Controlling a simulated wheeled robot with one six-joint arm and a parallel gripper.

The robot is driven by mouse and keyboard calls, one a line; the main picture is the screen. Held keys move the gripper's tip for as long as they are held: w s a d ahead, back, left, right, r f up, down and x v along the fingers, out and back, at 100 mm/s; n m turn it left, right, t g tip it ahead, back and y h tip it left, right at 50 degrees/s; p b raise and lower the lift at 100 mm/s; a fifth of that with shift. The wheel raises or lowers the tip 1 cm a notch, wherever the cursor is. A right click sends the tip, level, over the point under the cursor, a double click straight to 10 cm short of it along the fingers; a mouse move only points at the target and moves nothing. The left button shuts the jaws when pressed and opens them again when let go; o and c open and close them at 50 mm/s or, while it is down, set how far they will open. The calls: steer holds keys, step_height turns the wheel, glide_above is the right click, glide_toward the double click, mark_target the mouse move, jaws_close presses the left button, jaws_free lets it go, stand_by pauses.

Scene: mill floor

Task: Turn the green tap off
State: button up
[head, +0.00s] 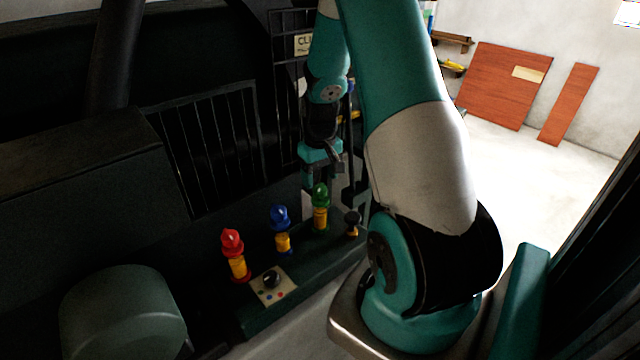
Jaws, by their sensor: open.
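The green tap (320,194) has a green top on a yellow body and stands upright at the far end of a row on a dark ledge. My gripper (326,182) points down right at this tap, with its pale fingers apart, one showing on the tap's left and one towards its right. The tap's top overlaps the gripper in the picture. I cannot tell whether the fingers touch it. Whether the tap is on or off cannot be read from here.
A blue tap (280,216) and a red tap (232,241) stand nearer on the same ledge (300,290). A small black-topped knob (352,220) stands right of the green tap. Dark bars (215,140) rise behind.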

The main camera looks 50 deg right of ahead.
mark_target(320, 188)
steer(key=shift+f, duration=1.75)
steer(key=c, duration=0.9)
steer(key=shift+m, duration=0.3)
steer(key=m, duration=0.3)
steer(key=shift+m, duration=1.9)
